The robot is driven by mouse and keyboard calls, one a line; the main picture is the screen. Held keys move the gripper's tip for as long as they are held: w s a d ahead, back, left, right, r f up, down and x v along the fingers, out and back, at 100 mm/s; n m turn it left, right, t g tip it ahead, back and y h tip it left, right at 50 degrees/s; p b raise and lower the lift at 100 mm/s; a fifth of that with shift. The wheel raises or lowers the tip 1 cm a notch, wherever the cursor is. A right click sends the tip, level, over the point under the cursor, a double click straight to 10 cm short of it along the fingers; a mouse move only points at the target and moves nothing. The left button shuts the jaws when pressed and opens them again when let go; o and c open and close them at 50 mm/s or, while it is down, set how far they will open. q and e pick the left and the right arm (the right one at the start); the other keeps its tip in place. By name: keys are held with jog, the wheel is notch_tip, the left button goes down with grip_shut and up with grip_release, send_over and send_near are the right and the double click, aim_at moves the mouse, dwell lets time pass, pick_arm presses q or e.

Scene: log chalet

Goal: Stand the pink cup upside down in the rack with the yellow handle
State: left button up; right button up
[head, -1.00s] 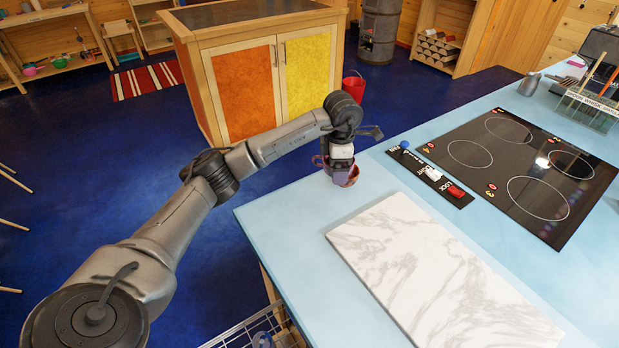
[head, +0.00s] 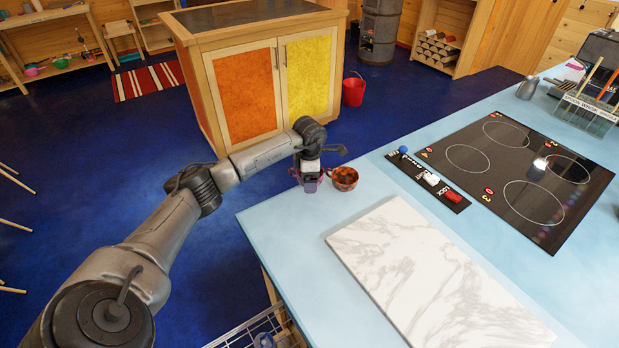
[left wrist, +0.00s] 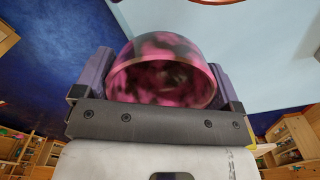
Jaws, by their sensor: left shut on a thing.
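The pink cup (left wrist: 165,82), mottled with dark patches, is between the fingers of my left gripper (left wrist: 165,85) in the left wrist view. Its open mouth faces the wrist camera. In the head view my left gripper (head: 311,183) is shut on it just past the counter's left edge, over the blue floor; the cup is mostly hidden there. A wire rack (head: 250,330) shows only in part at the bottom edge, below the counter, with a bluish item in it. I cannot make out a yellow handle on it. My right gripper is not in view.
An orange and dark patterned cup (head: 344,178) stands on the light blue counter (head: 290,230), close right of my left gripper. A marble board (head: 430,270) and a black cooktop (head: 530,165) lie further right. A red bucket (head: 354,91) stands on the floor behind.

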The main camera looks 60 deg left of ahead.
pick_arm(q)
jog(key=shift+f, duration=0.6)
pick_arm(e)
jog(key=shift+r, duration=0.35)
pick_arm(q)
jog(key=shift+f, duration=0.2)
jog(key=o, duration=0.8)
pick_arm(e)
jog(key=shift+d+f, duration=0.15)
